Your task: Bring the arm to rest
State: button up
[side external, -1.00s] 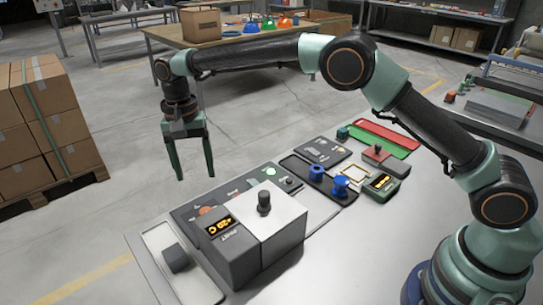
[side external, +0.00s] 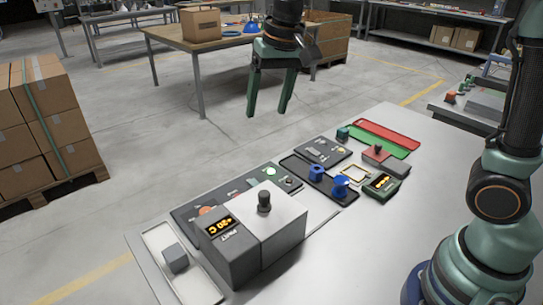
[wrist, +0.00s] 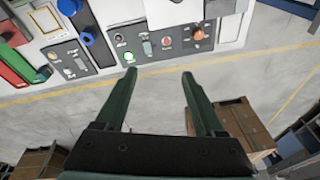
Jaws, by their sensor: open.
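My gripper (side external: 268,112) hangs above the floor beyond the far edge of the work table, with its two green fingers pointing down. The fingers are apart and nothing is between them. In the wrist view my gripper (wrist: 158,75) also shows open and empty, with bare floor and the control panel (wrist: 160,42) past its tips. It touches nothing in either view. Much of my arm is above the top of the side view; its lower links stand upright at the right.
The work table (side external: 330,245) carries a grey box with a "-20 C" display (side external: 222,225), a black tray (side external: 305,172) with blue parts, and red and green trays (side external: 385,135). Stacked cartons (side external: 45,125) stand left. A wooden table (side external: 190,45) is behind. Open floor surrounds the gripper.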

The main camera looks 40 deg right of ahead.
jog(key=s+d+f+n+t, duration=0.2)
jog(key=s+d, duration=0.6)
jog(key=s, duration=0.5)
jog(key=shift+s+d+f+n+t+h, duration=0.15)
jog(key=shift+s+f+n+t+h, duration=0.2)
jog(key=shift+n, duration=0.25)
jog(key=shift+r, duration=0.15)
